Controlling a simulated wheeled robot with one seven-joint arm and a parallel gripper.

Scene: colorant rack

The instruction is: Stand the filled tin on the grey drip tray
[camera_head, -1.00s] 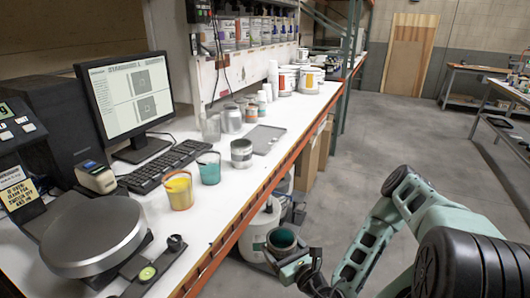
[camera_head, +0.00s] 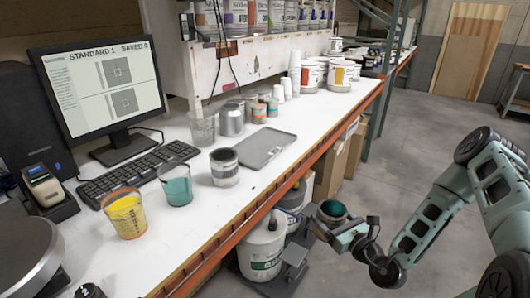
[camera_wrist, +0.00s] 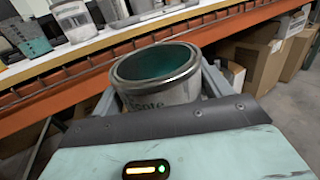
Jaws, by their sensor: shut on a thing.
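My gripper (camera_head: 346,232) is shut on an open tin (camera_wrist: 165,82) with teal colorant inside. The tin also shows in the head view (camera_head: 331,210), roughly upright, out in front of the bench edge and below the bench top. In the wrist view one grey finger shows on each side of the tin, and its label is partly visible. The grey drip tray (camera_head: 266,147) lies flat and empty on the white bench top, up and to the left of the gripper in the head view.
On the bench (camera_head: 190,240), a similar tin (camera_head: 224,170), a teal cup (camera_head: 176,186) and a yellow cup (camera_head: 126,216) stand left of the tray. A metal canister (camera_head: 231,120) and small tins stand behind it. A white bucket (camera_head: 262,250) is below the bench edge.

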